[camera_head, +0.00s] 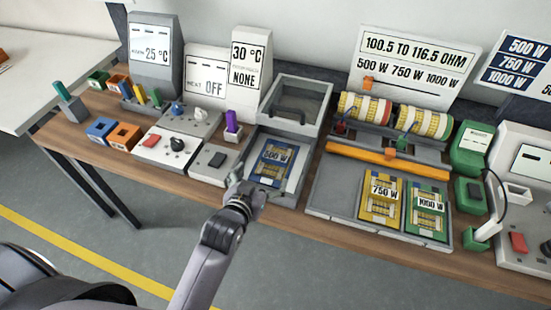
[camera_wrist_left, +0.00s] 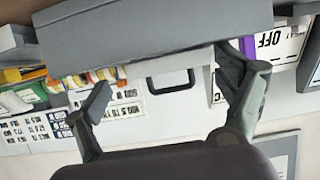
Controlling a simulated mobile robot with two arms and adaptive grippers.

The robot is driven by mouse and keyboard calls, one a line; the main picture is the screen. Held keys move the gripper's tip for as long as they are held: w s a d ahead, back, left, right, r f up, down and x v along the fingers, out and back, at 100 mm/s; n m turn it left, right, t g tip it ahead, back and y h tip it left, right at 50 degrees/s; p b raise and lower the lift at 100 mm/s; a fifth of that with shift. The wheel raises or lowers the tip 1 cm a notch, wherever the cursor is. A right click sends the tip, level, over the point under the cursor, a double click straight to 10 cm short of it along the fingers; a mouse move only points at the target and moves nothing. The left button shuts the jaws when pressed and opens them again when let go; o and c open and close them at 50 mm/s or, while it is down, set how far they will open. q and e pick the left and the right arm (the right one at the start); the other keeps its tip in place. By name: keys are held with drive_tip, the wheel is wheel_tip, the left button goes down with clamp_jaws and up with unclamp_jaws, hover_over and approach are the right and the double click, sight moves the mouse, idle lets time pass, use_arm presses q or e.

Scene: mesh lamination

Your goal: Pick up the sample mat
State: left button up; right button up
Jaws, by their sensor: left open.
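A blue mat marked 500 W (camera_head: 277,152) lies in a grey open-lidded box (camera_head: 287,201). A yellow mat marked 750 W (camera_head: 380,212) and a green mat marked 1000 W (camera_head: 427,222) lie side by side on a grey tray (camera_head: 330,201) to the right. Which one is the sample mat is not labelled. My left gripper (camera_head: 258,190) is at the front left corner of the box, just short of the blue mat. In the left wrist view my left gripper (camera_wrist_left: 172,92) is open, with a grey slab (camera_wrist_left: 150,42) across the top beyond its fingers. My right gripper is not in view.
The box's raised lid (camera_head: 297,98) stands behind the blue mat. A purple piece (camera_head: 232,121) in a holder and a grey switch box (camera_head: 214,160) stand to the left. An orange bar (camera_head: 375,155) and two mesh rolls (camera_head: 364,107) lie behind the other mats.

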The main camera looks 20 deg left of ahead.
sight(274, 158)
use_arm(q)
drive_tip(key=x, duration=0.4)
drive_tip(key=shift+w+d+f, duration=0.1)
drive_tip(key=shift+w, duration=0.2)
drive_tip(key=shift+w+p, duration=0.2)
drive_tip(key=shift+p, duration=0.15)
drive_tip(key=p+x, duration=0.1)
drive_tip(key=x, duration=0.3)
drive_tip(key=shift+w, duration=0.55)
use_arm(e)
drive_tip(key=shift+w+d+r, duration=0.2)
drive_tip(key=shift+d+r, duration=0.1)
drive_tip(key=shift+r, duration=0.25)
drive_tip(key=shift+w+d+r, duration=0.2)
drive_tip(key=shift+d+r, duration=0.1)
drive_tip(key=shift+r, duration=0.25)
use_arm(q)
drive_tip(key=shift+s, duration=0.1)
drive_tip(key=c, duration=1.3)
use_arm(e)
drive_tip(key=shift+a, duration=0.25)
